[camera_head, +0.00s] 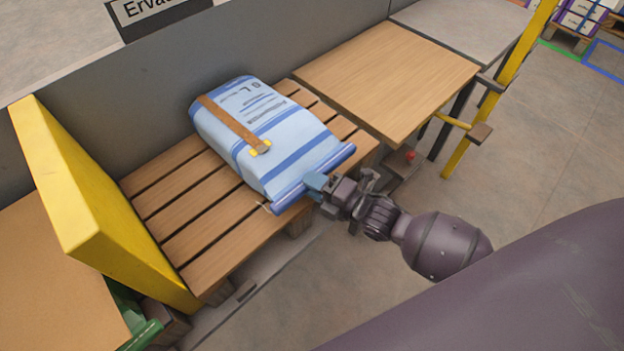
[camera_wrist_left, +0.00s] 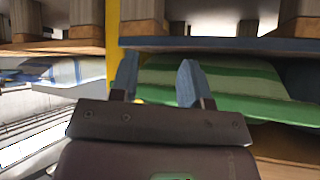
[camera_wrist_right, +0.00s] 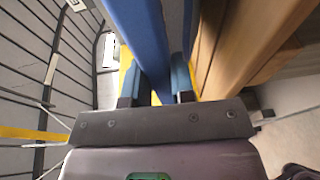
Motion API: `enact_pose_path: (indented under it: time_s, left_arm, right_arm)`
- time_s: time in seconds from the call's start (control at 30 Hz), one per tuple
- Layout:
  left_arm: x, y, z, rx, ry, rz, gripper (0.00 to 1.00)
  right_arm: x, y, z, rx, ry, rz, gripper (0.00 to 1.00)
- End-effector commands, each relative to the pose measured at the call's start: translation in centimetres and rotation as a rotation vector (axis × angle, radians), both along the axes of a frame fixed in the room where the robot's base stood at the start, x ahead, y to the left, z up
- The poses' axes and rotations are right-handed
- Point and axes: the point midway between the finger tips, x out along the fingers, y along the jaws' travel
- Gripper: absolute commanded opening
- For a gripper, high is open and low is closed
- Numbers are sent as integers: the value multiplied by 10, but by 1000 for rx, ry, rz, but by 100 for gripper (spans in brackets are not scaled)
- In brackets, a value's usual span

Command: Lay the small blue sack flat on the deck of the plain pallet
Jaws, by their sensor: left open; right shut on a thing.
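The small blue sack (camera_head: 262,130) lies label up on the slats of a plain wooden pallet (camera_head: 195,225) in the head view. A brown strap with a yellow buckle crosses it. Its rolled blue hem (camera_head: 313,178) is along the pallet's front edge. My right gripper (camera_head: 318,186) is shut on that hem. The right wrist view shows the blue hem (camera_wrist_right: 138,35) between the fingers (camera_wrist_right: 157,82). My left gripper (camera_wrist_left: 157,78) is open with nothing between its fingers. It is outside the head view. The sack's underside is hidden.
A yellow panel (camera_head: 95,190) stands at the pallet's left end. A wooden table (camera_head: 390,72) adjoins its right end, and a grey wall (camera_head: 190,58) runs behind. A yellow post (camera_head: 500,85) stands at right. The left wrist view shows a green striped sack (camera_wrist_left: 215,80) under a shelf.

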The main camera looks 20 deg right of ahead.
Motion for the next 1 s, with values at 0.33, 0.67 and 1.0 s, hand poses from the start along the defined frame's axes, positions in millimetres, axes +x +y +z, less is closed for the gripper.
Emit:
enact_pose_path:
  time_s: [0.33,0.67,1.0]
  left_arm:
    - [-3,0,-1,1,6,1,43]
    - [-4,0,-2,0,8,0,43]
    - [-1,0,6,-5,-4,5,43]
  right_arm:
    - [1,1,4,2,-9,1,48]
    - [-1,-1,0,-1,4,-1,53]
    - [-34,-23,5,-3,-2,-1,53]
